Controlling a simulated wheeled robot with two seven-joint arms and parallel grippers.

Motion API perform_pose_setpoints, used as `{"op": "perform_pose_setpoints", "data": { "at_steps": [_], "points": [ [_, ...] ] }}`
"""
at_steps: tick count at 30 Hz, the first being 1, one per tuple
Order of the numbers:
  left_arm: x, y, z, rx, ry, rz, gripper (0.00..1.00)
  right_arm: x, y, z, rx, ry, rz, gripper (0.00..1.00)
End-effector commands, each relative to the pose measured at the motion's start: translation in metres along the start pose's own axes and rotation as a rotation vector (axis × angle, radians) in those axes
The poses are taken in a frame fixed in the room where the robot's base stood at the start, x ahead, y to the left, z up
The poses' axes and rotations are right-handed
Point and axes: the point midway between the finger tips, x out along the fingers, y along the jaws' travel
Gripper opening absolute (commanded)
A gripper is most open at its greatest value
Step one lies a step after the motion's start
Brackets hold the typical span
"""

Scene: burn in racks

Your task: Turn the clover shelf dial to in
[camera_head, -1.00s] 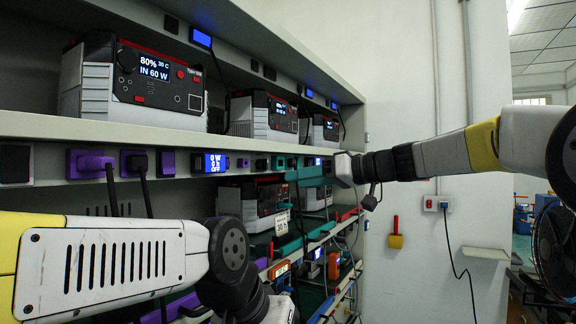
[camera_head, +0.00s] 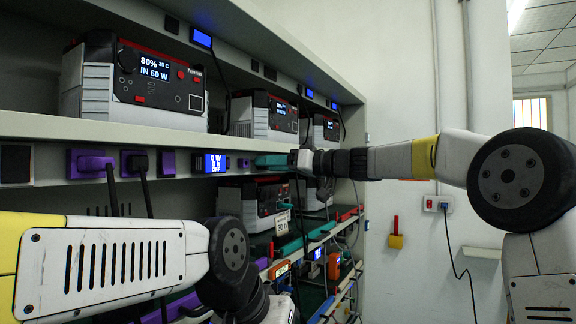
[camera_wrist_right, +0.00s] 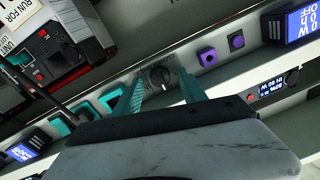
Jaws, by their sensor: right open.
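A round black dial (camera_wrist_right: 160,76) sits on the shelf's front rail in the right wrist view, with small lettering above it that I cannot fully read. Its pointer setting is too small to tell. My right gripper (camera_wrist_right: 162,84) is open, its two teal fingers on either side of the dial in the picture; contact cannot be told. In the head view my right gripper (camera_head: 262,160) is at the rail and hides the dial. A blue display (camera_head: 215,163) on the rail reads 0 W, 0 h, OFF; it also shows in the wrist view (camera_wrist_right: 303,24). My left gripper is out of view.
Power units (camera_head: 140,85) stand on the shelf above, and others (camera_head: 253,202) stand below the rail. Purple sockets (camera_head: 92,163) with black cables lie left along the rail. My left arm fills the lower left. The wall (camera_head: 410,80) right of the rack is mostly clear.

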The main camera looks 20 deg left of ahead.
Motion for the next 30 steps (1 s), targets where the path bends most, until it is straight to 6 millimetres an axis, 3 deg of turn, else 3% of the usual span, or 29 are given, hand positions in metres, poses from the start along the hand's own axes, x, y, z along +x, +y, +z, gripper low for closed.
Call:
{"op": "perform_pose_setpoints", "data": {
  "at_steps": [4,11,22,30],
  "points": [
    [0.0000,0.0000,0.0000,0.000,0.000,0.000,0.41,-0.0003,-0.0001,-0.0001,0.000,0.000,0.000,0.45],
    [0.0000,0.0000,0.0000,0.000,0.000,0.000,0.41,-0.0005,-0.0001,-0.0001,-0.001,0.000,0.000,0.00],
    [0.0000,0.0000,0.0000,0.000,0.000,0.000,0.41,-0.0007,0.0003,0.0001,0.038,0.002,0.000,0.00],
    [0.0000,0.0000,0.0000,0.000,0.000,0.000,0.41,-0.0012,0.0012,0.0005,0.200,0.013,-0.001,0.00]
  ]
}}
